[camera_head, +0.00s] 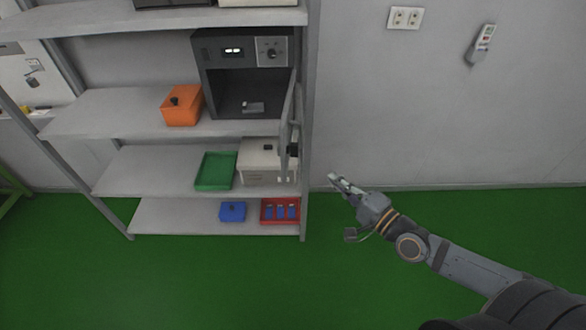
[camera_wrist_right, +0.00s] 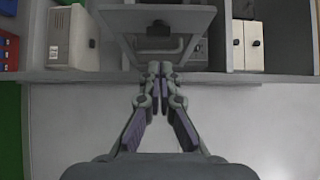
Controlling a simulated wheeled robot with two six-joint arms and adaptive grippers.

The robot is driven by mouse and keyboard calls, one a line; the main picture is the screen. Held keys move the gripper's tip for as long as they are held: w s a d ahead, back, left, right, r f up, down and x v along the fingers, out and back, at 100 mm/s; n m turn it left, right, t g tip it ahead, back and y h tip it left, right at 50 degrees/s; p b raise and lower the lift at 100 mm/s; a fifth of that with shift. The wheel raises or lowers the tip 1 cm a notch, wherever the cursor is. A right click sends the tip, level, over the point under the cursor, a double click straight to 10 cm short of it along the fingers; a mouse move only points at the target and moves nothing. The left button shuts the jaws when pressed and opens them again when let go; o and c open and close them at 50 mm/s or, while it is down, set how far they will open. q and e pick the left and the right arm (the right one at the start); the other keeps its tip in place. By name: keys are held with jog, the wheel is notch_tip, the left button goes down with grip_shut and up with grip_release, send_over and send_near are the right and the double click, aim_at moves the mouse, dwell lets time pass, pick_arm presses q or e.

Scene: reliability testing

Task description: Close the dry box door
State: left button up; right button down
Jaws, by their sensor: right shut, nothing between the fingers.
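The dry box (camera_head: 215,75) is a dark cabinet on the shelf, with a small lit display and a knob at its top. Its door (camera_head: 287,125) stands open, swung out toward me at the cabinet's right side. In the right wrist view the shut fingertips (camera_wrist_right: 160,68) lie over a grey panel with a handle, likely the door (camera_wrist_right: 155,18); contact is unclear. My left gripper is not in view.
An orange box (camera_head: 182,105) sits left of the dry box. Below are a green tray (camera_head: 214,171), a white box (camera_head: 262,176), a blue box (camera_head: 232,211) and a red tray (camera_head: 266,205). The shelf post (camera_head: 308,150) stands beside the door. Green floor is free to the right.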

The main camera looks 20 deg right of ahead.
jog(key=x, duration=0.4)
jog(key=a+x, duration=0.1)
jog(key=x, duration=0.3)
jog(key=s+a+x, duration=0.1)
jog(key=x, duration=0.3)
jog(key=shift+r, duration=0.2)
jog(key=shift+w+a, duration=0.1)
jog(key=shift+a, duration=0.4)
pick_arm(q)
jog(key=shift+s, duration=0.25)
pick_arm(e)
jog(key=shift+f, duration=0.1)
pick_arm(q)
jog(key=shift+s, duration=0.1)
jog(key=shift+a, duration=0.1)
pick_arm(e)
jog(key=shift+a, duration=0.1)
